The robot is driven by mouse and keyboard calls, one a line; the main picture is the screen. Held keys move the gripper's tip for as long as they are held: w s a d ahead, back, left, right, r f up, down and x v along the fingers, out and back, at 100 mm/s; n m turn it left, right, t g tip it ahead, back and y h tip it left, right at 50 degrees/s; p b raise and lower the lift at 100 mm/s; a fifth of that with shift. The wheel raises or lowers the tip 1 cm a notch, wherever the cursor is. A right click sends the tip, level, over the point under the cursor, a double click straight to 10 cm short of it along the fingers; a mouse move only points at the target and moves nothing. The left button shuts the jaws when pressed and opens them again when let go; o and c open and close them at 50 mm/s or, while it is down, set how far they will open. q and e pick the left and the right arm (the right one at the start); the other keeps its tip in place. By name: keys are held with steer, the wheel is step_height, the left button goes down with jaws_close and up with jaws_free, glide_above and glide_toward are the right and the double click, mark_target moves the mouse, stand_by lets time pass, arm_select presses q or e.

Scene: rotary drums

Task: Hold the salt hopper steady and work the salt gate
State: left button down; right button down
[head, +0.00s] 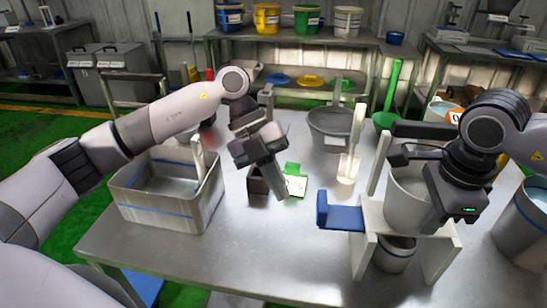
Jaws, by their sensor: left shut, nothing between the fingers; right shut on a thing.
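The salt hopper (403,206) is a pale grey round tub on a white stand (363,250) at the right of the table. The blue salt gate (341,214) sticks out to the left from under it. My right gripper (402,155) is shut at the hopper's upper rim; the dark hand covers the hopper's right side. A small grey pail (394,256) stands under the hopper, between the stand's legs. My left gripper (279,193) is shut and empty, pointing down over the middle of the table, well left of the gate.
A grey bin with a blue stripe (168,202) stands at the left. A green card (296,184) and a dark box (257,182) are beside my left gripper. A white scoop (347,168) and a grey tub (330,129) lie behind. The table's front middle is clear.

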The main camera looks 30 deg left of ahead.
mark_target(341, 223)
arm_select(q)
steer(key=shift+w+d+f, duration=0.2)
steer(key=shift+d, duration=0.55)
steer(key=shift+w+d+f, duration=0.15)
steer(key=shift+d+f, duration=0.05)
steer(key=shift+d, duration=0.6)
steer(key=shift+w+d+f, duration=0.2)
steer(key=shift+d, duration=0.55)
steer(key=shift+w+d, duration=0.25)
steer(key=shift+d, duration=0.5)
steer(key=shift+w+d, duration=0.25)
steer(key=shift+d, duration=0.45)
steer(key=shift+w+d, duration=0.25)
steer(key=shift+d, duration=0.5)
steer(key=shift+a, duration=0.1)
